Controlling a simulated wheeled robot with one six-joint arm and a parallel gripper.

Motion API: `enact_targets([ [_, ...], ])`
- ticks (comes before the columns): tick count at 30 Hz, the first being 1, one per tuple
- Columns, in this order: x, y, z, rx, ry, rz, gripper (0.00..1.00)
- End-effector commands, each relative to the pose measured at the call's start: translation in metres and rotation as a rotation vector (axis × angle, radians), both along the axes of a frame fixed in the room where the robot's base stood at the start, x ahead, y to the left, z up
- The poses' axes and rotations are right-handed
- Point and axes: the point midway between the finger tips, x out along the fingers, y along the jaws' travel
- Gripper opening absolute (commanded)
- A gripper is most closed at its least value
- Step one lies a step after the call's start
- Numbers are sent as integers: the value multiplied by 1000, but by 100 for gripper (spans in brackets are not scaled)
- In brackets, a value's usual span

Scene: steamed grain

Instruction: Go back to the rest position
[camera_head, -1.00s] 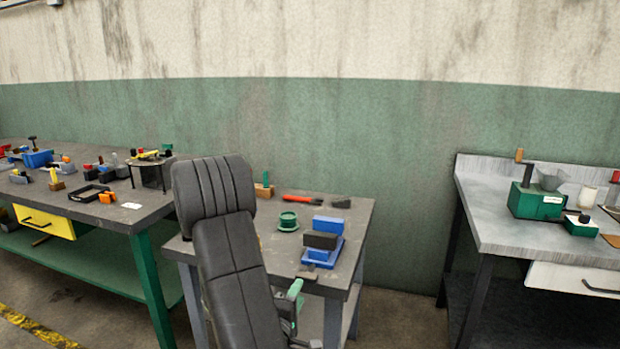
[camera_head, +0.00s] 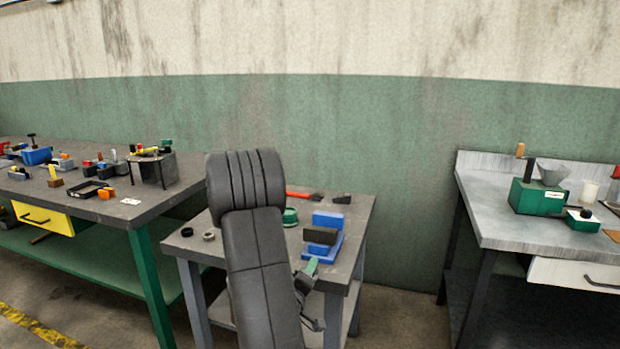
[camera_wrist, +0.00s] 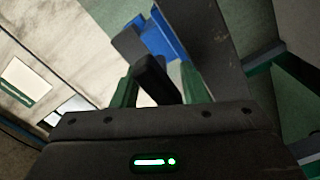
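My gripper (camera_wrist: 160,85) shows in the wrist view with its two green fingers apart. A dark piece stands between them, and I cannot tell whether it is part of the gripper. In the head view, my gripper (camera_head: 308,275) is partly hidden behind my dark arm, at the front edge of the small table (camera_head: 352,212). A dark block (camera_head: 320,235) rests on a blue holder (camera_head: 322,250) on that table, just beyond the gripper. The dark block (camera_wrist: 128,42) and the blue holder (camera_wrist: 165,38) also show past the fingertips in the wrist view.
A green round part (camera_head: 290,216), partly hidden by my arm, and a red-handled tool (camera_head: 303,195) lie on the small table. A cluttered workbench (camera_head: 150,207) stands at left, a grey bench (camera_head: 485,215) at right. Open floor shows between the small table and grey bench.

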Motion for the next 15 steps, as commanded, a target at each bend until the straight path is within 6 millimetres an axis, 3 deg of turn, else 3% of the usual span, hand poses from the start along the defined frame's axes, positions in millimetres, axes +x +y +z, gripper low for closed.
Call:
enact_targets([
  [9, 0, 0, -1, 228, -74, -1, 40],
  [15, 0, 0, -1, 291, -93, -2, 40],
])
